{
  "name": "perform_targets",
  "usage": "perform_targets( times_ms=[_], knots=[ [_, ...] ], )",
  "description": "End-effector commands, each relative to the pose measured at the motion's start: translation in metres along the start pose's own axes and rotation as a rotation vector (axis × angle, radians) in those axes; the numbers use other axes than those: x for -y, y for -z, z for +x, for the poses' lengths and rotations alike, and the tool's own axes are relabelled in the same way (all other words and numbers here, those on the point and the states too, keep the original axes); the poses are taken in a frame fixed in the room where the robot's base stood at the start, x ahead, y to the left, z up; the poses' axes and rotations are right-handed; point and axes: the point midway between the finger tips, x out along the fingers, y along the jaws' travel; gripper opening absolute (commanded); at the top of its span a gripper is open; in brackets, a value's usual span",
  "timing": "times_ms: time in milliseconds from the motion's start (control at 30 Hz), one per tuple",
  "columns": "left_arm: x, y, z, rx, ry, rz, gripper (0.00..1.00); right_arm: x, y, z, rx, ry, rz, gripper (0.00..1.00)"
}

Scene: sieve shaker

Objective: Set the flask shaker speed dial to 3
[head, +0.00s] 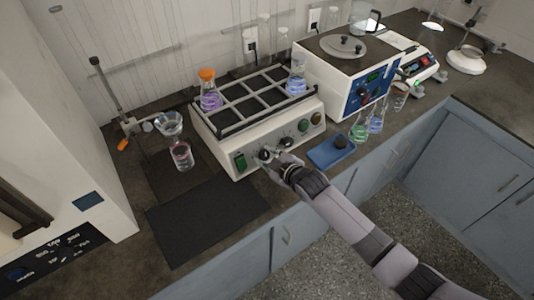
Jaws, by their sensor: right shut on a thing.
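The flask shaker (230,151) is a cream box on the counter with a black rack (247,101) on top. My right gripper (268,160) is at the front panel, shut on a black dial (264,155) near the green switch. The dial's scale and pointer are too small to read. My left gripper is not in view.
A dark mat (205,222) lies in front of the shaker at the left. A blue pad (331,150) and flasks of green (358,132) and blue liquid (376,122) stand to the right. A white-and-blue device (346,75) is behind them.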

Motion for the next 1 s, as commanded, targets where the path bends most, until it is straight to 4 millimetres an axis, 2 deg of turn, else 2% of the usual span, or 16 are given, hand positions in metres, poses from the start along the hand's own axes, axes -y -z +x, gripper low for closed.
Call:
perform_targets(
  times_ms=[500,700,1000],
  knots=[
    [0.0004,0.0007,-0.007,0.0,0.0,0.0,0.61,0.0012,-0.0027,0.0002,-0.011,0.055,0.461,0.0],
    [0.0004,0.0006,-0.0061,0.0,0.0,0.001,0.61,0.001,-0.003,0.0003,-0.015,0.069,0.586,0.0],
    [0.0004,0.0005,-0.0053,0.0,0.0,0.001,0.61,0.0011,-0.003,0.0003,-0.019,0.08,0.683,0.0]
  ],
)
